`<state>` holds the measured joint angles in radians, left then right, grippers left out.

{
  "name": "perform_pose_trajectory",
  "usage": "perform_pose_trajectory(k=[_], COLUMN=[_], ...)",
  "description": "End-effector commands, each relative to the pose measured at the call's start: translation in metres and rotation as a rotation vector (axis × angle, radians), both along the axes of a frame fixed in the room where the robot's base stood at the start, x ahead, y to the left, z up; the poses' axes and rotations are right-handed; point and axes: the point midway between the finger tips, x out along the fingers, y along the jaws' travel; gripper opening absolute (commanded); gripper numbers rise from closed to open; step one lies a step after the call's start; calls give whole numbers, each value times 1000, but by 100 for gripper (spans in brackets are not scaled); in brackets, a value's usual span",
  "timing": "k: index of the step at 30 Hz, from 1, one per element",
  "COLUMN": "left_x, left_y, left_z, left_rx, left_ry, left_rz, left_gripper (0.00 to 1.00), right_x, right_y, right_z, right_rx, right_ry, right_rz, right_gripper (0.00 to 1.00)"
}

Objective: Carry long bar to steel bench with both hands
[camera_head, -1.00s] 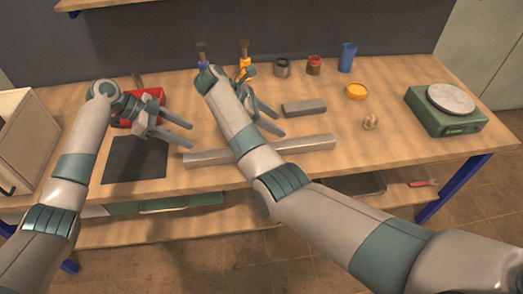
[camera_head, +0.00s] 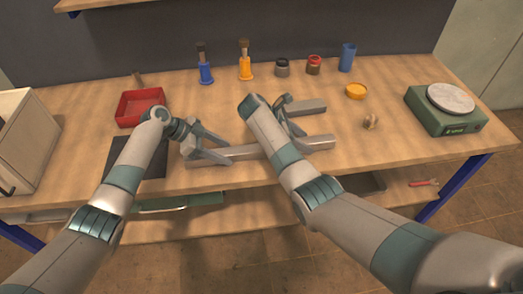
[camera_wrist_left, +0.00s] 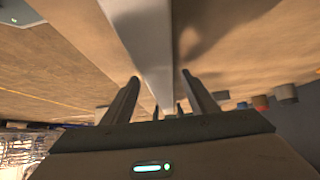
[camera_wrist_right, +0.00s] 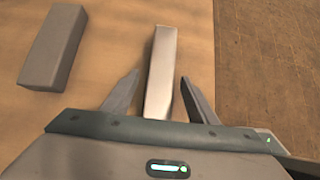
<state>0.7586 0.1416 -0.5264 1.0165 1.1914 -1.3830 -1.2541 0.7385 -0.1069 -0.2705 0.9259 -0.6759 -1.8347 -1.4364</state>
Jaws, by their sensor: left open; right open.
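The long bar (camera_head: 240,153) is a grey metal bar lying flat on the wooden workbench. My left gripper (camera_head: 222,148) is open at the bar's left end; in the left wrist view the bar (camera_wrist_left: 147,40) runs between its two spread fingers (camera_wrist_left: 157,100). My right gripper (camera_head: 318,126) is open over the bar's right part; in the right wrist view the bar (camera_wrist_right: 161,75) passes between its open fingers (camera_wrist_right: 160,90). Contact between fingers and bar cannot be told. My right forearm hides the bar's middle in the head view. I cannot identify a separate steel bench.
A short grey block (camera_head: 306,107) lies just behind the bar. The bench's right front is clear.

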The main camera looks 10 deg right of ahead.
Motion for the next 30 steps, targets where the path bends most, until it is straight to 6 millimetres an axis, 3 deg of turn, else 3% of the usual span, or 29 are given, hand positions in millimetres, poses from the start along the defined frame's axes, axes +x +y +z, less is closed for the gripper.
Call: perform_pose_trajectory(k=[15, 17, 22, 30], left_x=[0, 0, 0, 1], left_y=[-9, -9, -9, -9], left_z=[-10, -10, -10, -8], left_rx=[0, 0, 0, -1], left_ry=[-1, -1, -1, -2], left_rz=[1, 1, 1, 1], left_gripper=[53, 41, 1, 0], right_x=[0, 0, 0, 0], right_y=[-10, -10, -10, -10], right_z=[-10, -10, -10, -8], right_rx=[0, 0, 0, -1], right_ry=[0, 0, 0, -1], right_rz=[0, 0, 0, 0], right_gripper=[53, 41, 1, 0])
